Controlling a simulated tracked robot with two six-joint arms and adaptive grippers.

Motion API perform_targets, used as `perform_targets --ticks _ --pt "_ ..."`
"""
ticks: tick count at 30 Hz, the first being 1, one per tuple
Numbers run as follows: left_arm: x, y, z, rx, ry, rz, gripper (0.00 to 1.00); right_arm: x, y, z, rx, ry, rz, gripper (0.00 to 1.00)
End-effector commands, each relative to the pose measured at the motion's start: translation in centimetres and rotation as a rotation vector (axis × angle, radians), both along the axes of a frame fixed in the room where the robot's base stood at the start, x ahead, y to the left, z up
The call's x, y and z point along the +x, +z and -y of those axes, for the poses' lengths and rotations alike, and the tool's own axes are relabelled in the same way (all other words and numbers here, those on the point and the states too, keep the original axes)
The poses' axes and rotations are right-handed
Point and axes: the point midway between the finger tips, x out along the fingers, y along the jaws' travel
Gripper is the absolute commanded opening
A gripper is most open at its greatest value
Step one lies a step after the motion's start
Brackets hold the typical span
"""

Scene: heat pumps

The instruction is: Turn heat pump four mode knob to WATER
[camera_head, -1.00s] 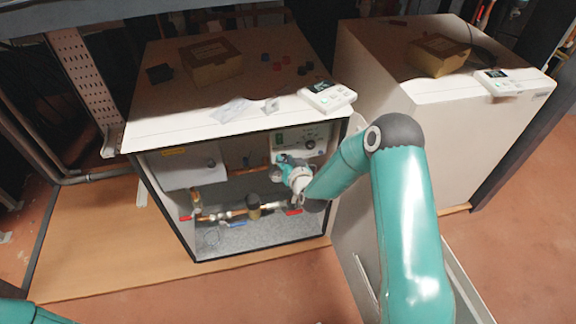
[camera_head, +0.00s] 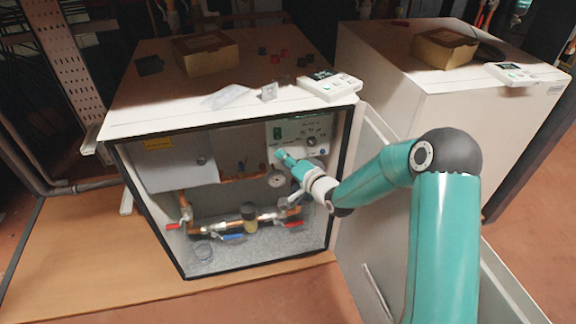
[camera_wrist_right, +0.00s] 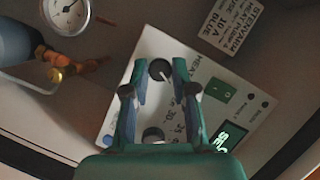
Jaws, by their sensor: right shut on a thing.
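The open heat pump cabinet (camera_head: 122,125) has a white control panel (camera_head: 322,126) inside at its upper right. My right gripper (camera_head: 281,155) reaches to the panel's lower left. In the right wrist view the panel (camera_wrist_right: 118,122) lies tilted, and a dark-topped round knob (camera_wrist_right: 160,69) sits between the fingertips of my right gripper (camera_wrist_right: 159,76). The fingers are shut on this knob. A second knob (camera_wrist_right: 153,135) with a number scale lies further back between the fingers, partly hidden. The knob's mode labels are not readable. My left gripper is out of view.
Copper pipes with a red-handled valve (camera_head: 173,226) and a pressure gauge (camera_head: 276,178) run below the panel. The opened door (camera_head: 362,215) stands right of the opening, beside my right arm. A green switch (camera_wrist_right: 222,92) and lit display (camera_wrist_right: 230,136) sit near the fingers.

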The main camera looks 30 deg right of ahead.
Motion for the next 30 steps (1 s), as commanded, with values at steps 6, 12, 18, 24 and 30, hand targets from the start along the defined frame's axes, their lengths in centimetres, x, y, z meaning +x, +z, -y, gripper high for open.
perform_targets --ticks 6,12,18,24,30 --pt "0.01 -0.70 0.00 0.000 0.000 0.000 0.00 -0.07 -0.19 0.59 0.057 -0.014 0.012 0.00" --pt "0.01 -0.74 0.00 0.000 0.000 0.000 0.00 -0.07 -0.14 0.61 0.069 -0.015 0.014 0.00" --pt "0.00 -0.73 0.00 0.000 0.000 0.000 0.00 -0.07 -0.15 0.61 0.069 -0.015 0.014 0.00" --pt "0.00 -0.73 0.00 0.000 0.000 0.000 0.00 -0.06 -0.15 0.49 0.068 -0.011 0.013 0.51" --pt "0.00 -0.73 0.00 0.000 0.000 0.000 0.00 -0.02 -0.12 0.26 0.067 -0.006 0.014 0.51"
